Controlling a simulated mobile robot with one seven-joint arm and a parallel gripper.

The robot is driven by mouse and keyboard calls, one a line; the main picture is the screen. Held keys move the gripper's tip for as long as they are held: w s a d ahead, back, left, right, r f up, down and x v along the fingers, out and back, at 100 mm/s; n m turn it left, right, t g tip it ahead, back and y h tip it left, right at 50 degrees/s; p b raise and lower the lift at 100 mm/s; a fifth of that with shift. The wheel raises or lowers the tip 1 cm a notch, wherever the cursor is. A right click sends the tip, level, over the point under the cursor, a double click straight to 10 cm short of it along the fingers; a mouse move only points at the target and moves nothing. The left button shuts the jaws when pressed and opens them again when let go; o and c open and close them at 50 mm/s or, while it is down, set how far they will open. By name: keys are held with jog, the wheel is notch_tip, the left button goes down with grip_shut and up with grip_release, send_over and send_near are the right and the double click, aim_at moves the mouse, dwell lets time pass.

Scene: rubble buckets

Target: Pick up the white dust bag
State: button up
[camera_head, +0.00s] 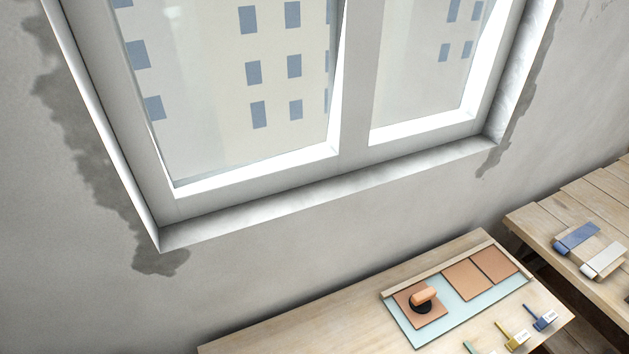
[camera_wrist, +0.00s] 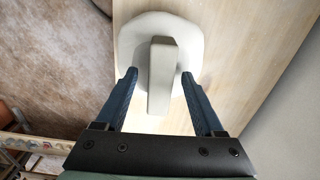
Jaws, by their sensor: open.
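In the wrist view, a white, rounded thing (camera_wrist: 131,40) lies on a pale wooden surface; it looks like the white dust bag. A raised off-white bar (camera_wrist: 162,60) stands up from its middle towards the camera. My gripper (camera_wrist: 159,75) is open, with one blue finger on each side of the bar. A gap shows between the bar and each finger, and I cannot tell how deep the fingers reach. Neither my gripper nor this white thing can be made out in the head view.
Another table (camera_head: 600,205) at right holds a blue roll (camera_head: 577,238) and a white roll (camera_head: 603,261).

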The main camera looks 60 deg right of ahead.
jog(key=shift+f, duration=0.25)
dwell(0.4)
grip_shut()
dwell(1.3)
